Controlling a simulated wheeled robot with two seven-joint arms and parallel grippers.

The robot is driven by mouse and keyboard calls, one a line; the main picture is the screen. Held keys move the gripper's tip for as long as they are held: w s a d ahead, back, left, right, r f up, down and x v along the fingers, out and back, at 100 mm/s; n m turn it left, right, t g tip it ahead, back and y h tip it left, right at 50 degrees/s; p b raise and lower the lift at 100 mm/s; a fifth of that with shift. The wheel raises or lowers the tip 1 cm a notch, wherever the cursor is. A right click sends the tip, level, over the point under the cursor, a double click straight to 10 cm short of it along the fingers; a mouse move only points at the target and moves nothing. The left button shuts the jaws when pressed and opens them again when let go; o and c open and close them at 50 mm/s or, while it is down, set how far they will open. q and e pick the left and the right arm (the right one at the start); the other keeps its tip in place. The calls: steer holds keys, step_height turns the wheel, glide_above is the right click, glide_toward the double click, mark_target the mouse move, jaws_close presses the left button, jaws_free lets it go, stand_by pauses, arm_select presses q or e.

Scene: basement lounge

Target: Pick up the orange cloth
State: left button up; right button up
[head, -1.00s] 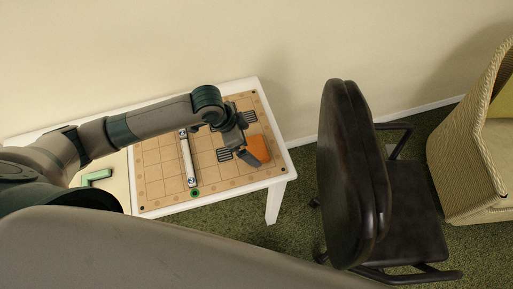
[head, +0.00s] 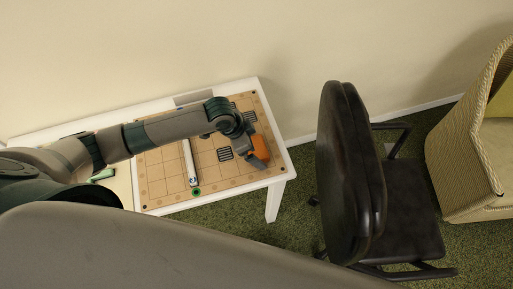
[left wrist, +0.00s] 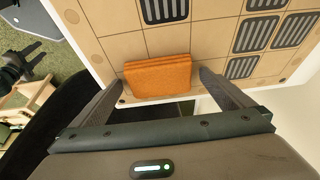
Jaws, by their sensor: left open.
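The orange cloth (head: 260,147) lies folded on the gridded board near the table's right edge. In the left wrist view the cloth (left wrist: 158,76) shows as a folded block near the board's edge, between and just beyond the fingertips. My left gripper (head: 254,158) is above the cloth in the head view and partly covers it. In the left wrist view the left gripper (left wrist: 160,82) is open, with a finger on each side of the cloth and nothing held. I cannot tell whether the fingers touch the cloth. My right gripper is in no view.
The white table (head: 275,203) carries the board (head: 225,170), a white bar (head: 189,162), a green ring (head: 196,191) and a green piece (head: 102,174). A dark office chair (head: 350,175) stands right of the table, with a wicker armchair (head: 462,160) beyond.

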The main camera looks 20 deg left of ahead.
mark_target(260, 146)
arm_select(q)
steer(key=c, duration=1.1)
steer(key=shift+r, duration=0.1)
steer(key=shift+r+b, duration=0.35)
steer(key=shift+r, duration=0.25)
step_height(260, 146, up, 2)
steer(key=shift+w+r+b, duration=0.1)
steer(key=shift+r+b, duration=0.05)
steer(key=shift+b, duration=0.3)
steer(key=d+r+b, duration=0.1)
steer(key=d+r, duration=0.1)
steer(key=d, duration=0.2)
steer(key=d+r+b, duration=0.1)
steer(key=d+r, duration=0.2)
steer(key=w+d+r+b, duration=0.1)
steer(key=d+r, duration=0.1)
steer(key=d, duration=0.2)
steer(key=shift+d+r, duration=0.2)
steer(key=shift+d, duration=0.15)
